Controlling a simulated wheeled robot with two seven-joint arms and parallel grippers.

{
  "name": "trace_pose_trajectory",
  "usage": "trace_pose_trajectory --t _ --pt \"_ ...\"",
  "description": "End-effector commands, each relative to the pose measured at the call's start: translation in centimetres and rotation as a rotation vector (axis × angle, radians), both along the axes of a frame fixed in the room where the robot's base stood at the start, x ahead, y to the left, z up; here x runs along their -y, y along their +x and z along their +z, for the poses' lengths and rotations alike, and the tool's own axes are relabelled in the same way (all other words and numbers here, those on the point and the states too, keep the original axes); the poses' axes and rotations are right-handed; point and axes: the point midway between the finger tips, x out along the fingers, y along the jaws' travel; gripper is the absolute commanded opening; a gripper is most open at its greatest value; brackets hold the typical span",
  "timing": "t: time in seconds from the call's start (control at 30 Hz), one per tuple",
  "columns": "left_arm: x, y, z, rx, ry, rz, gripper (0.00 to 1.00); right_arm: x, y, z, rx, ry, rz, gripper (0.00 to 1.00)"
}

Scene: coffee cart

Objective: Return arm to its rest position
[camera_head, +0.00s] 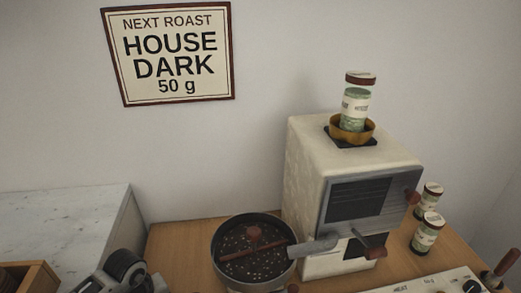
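No gripper fingers show in the camera_head view. A dark, rounded part with a grey edge sits at the bottom left; it may be part of my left arm, but I cannot be sure. My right arm is not visible. The roaster (304,185), a cream box with a dark front panel, stands on the wooden counter. A jar with a brown lid and green label (355,108) stands upright in an amber bowl-shaped hopper (341,133) on top of it.
A round pan of beans (221,246) with a reddish-brown stirrer stands before the roaster. Two similar jars (427,233) (431,196) stand to its right. A white panel with a knob (425,285) is at the bottom right. A sign (168,54) reads HOUSE DARK 50 g. A marble slab (62,222) lies left.

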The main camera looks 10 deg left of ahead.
Motion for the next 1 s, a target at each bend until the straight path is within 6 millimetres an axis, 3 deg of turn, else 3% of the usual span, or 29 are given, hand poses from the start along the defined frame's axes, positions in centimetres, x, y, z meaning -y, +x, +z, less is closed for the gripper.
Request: trace_pose_trajectory --t 0.03,0.27,0.53,0.83,1.0 --pt "0.1 -0.1 -1.1 -0.003 0.0 0.0 0.73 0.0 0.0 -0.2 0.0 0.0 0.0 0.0" --pt "0.0 0.0 1.8 0.002 0.0 -0.003 0.73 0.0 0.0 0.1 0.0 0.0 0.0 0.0" --pt "0.1 -0.2 2.6 0.001 -0.001 0.0 0.73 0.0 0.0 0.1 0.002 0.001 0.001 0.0" --pt "0.1 -0.1 2.2 -0.001 -0.001 0.001 0.73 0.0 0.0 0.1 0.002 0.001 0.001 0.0" --pt "0.0 -0.1 0.2 -0.004 -0.002 0.002 0.73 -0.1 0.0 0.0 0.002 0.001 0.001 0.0"
